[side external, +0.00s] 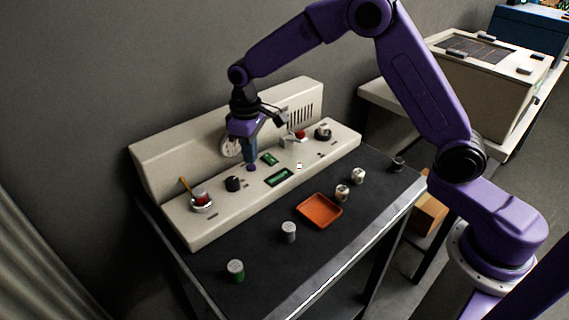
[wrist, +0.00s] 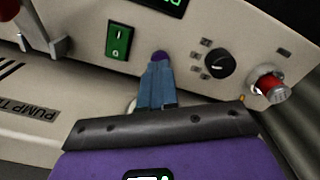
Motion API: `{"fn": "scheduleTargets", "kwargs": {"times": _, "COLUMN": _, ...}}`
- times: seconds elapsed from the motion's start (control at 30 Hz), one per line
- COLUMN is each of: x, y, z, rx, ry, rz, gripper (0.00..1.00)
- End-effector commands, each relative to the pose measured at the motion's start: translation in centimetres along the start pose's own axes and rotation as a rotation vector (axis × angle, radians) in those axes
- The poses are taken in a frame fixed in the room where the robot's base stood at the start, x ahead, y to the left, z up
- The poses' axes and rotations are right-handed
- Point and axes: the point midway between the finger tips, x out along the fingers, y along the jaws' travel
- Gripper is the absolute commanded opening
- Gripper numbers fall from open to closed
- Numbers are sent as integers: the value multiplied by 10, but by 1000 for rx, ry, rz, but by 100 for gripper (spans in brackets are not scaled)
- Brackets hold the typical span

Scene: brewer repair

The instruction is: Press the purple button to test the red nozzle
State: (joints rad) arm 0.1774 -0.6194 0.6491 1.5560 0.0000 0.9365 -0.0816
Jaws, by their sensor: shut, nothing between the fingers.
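The purple button (wrist: 160,56) sits on the brewer's sloped panel, between a green rocker switch (wrist: 118,40) and a black knob (wrist: 218,63). It also shows in the side external view (side external: 250,168). My gripper (wrist: 159,66) is shut and empty, its blue fingers pointing at the button. In the side external view my gripper (side external: 251,161) hangs fingers down right at the button. I cannot tell whether the tips touch it. The red nozzle (wrist: 271,90) sits in a pale metal ring at the panel's end, also visible at the left end in the side external view (side external: 201,199).
An orange tray (side external: 319,210), a green-sided cylinder (side external: 235,270), a grey cylinder (side external: 289,232) and two white parts (side external: 350,183) are on the dark table. A lever (wrist: 48,30) stands on the panel.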

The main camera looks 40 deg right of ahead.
Motion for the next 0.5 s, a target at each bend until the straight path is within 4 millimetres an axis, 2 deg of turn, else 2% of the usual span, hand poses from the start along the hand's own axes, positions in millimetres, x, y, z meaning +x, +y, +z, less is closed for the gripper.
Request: {"fn": "scheduleTargets", "kwargs": {"times": 0.5, "x": 4, "y": 0, "z": 0, "rx": 0, "ry": -1, "rz": 0, "gripper": 0}}
